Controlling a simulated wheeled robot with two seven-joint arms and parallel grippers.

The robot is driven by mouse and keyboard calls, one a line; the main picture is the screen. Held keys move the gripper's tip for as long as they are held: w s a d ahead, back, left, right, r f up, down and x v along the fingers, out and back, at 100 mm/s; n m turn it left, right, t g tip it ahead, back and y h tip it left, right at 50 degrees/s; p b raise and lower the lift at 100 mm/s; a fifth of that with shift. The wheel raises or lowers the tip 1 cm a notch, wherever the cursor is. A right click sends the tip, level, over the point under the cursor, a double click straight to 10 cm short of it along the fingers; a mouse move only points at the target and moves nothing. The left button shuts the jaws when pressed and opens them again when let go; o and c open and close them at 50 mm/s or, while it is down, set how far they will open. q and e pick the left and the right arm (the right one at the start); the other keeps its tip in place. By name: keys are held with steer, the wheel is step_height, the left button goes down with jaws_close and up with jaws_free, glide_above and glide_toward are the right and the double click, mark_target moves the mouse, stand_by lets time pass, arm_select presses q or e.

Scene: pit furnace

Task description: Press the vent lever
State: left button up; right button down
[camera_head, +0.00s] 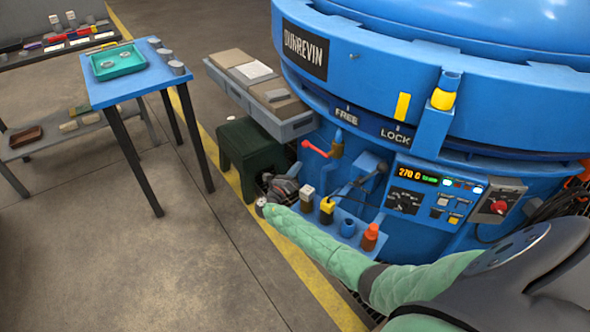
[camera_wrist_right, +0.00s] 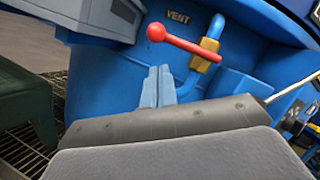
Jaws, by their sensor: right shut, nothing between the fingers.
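The vent lever (camera_head: 313,148) is a red handle with a round red knob, on a brass valve (camera_head: 337,148) at the blue furnace's side. In the right wrist view the lever (camera_wrist_right: 185,42) sticks out to the left from the brass valve (camera_wrist_right: 207,50), beside the word VENT. My right gripper (camera_head: 288,181) is below and left of the lever in the head view. In the wrist view its two fingertips (camera_wrist_right: 158,78) are shut together and empty, pointing up just below the lever, with a visible gap to it. My left gripper is not in view.
A dark green stool (camera_head: 243,150) stands left of the right gripper. The control panel (camera_head: 428,190) is to the right. A blue table (camera_head: 130,75) stands far left; the floor in front is clear.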

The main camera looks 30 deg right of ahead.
arm_select(q)
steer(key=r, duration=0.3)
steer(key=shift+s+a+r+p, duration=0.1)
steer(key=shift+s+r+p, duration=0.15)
steer(key=shift+p, duration=0.1)
arm_select(e)
steer(key=x, duration=0.7)
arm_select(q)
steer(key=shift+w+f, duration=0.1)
